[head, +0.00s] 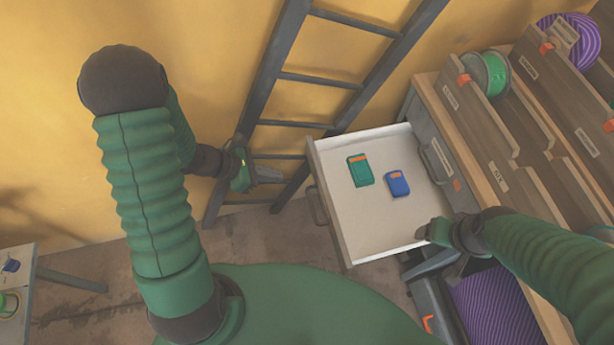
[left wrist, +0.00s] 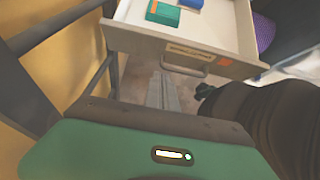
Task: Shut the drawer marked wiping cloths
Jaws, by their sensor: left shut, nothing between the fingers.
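The open drawer (head: 379,227) is pulled far out to the left of its cabinet. It holds a green box (head: 360,171) and a blue box (head: 397,183). In the left wrist view its front (left wrist: 150,42) shows a bar handle (left wrist: 185,70), a pale label (left wrist: 189,50) too small to read and an orange mark. My left gripper (head: 280,177) is shut and empty, left of the drawer front and apart from it. In the left wrist view its fingers (left wrist: 163,90) point toward the front, below the handle. My right gripper (head: 432,238) is by the drawer's near right corner; contact and finger gap are unclear.
A dark ladder (head: 277,72) leans on the yellow wall behind my left gripper. The cabinet (head: 460,135) carries sloped bins with a green spool (head: 486,74) and a purple spool (head: 583,42). A purple roll (head: 493,305) lies below. Floor is bare left of the drawer.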

